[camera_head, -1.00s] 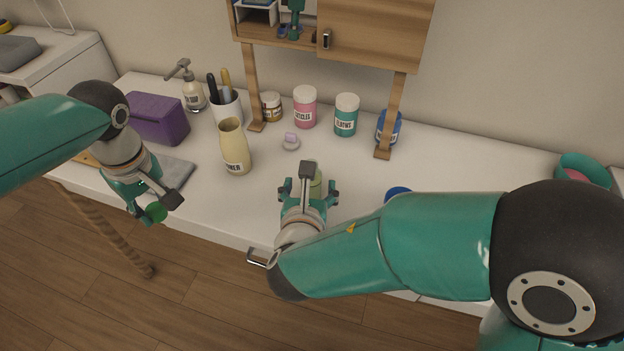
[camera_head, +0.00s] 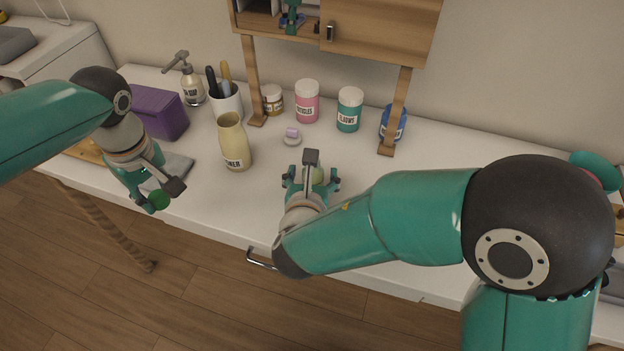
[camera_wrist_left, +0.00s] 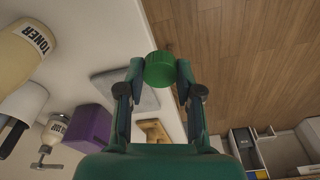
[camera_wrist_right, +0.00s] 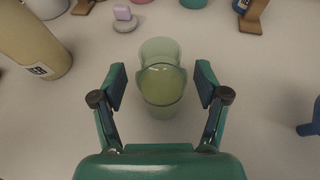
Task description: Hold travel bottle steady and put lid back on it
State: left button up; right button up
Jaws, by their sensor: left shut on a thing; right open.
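The green lid (camera_head: 159,199) is held between the fingertips of my left gripper (camera_head: 160,194), out beyond the counter's front edge; it shows clearly in the left wrist view (camera_wrist_left: 160,68). The travel bottle, pale green and translucent with an open top (camera_wrist_right: 163,84), stands on the counter. My right gripper (camera_wrist_right: 162,90) is open with one finger on each side of the bottle, and gaps show on both sides. In the head view the bottle (camera_head: 318,174) is mostly hidden behind my right gripper (camera_head: 312,182).
A yellow toner bottle (camera_head: 235,145) stands left of the travel bottle. A small dish with a lilac soap (camera_head: 292,138) is behind it. Several jars, including a pink one (camera_head: 307,103), line the back near the cabinet post (camera_head: 396,112). A purple box (camera_head: 160,112) is at left.

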jog(key=shift+c, duration=0.2)
pick_arm(q)
jog(key=shift+w, duration=0.1)
pick_arm(e)
jog(key=shift+c, duration=1.2)
jog(key=c, duration=1)
pick_arm(q)
jog(key=shift+d, duration=0.1)
pick_arm(e)
jog(key=shift+r, duration=0.2)
jog(key=shift+c, duration=0.2)
